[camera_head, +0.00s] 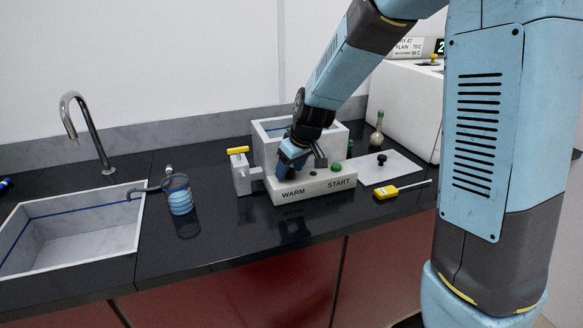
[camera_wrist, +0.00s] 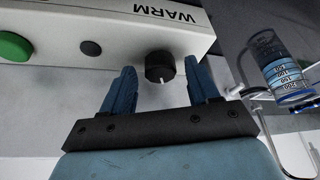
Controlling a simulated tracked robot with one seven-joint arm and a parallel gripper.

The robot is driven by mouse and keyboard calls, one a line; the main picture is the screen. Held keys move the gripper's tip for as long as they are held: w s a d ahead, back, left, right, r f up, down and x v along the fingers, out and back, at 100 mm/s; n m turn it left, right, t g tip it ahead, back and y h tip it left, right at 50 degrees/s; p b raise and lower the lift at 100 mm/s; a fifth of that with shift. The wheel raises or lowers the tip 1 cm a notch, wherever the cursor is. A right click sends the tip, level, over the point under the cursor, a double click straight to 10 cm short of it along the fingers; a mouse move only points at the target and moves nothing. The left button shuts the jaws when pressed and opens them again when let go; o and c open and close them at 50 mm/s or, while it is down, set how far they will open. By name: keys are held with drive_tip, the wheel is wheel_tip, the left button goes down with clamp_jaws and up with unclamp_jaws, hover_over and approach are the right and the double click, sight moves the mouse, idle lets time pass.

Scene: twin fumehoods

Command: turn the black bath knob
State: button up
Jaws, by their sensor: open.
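The black bath knob (camera_wrist: 160,66) shows in the wrist view on the pale control box, near the word WARM. It is round with a small white pointer mark. My gripper (camera_wrist: 159,70) is open, with one blue finger on each side of the knob and a visible gap on both sides. In the head view my gripper (camera_head: 292,160) is over the bath's control box (camera_head: 315,187), labelled WARM and START, and hides the knob. The box fronts the pale bath (camera_head: 265,137).
A green button (camera_head: 335,167) sits on the box by START. A yellow-handled valve (camera_head: 240,170) stands left. A glass vessel of blue liquid (camera_head: 180,202) and a sink (camera_head: 85,240) are further left. A yellow probe (camera_head: 386,192) and plate (camera_head: 400,168) lie right.

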drive_tip(key=c, duration=1)
drive_tip(key=shift+c, duration=0.2)
drive_tip(key=shift+m, duration=0.4)
drive_tip(key=shift+m+t+h, duration=0.4)
drive_tip(key=shift+m+h, duration=0.4)
drive_tip(key=shift+m, duration=1)
drive_tip(key=o, duration=1)
drive_tip(key=shift+a, duration=0.1)
drive_tip(key=shift+o, duration=0.2)
drive_tip(key=shift+s, duration=0.1)
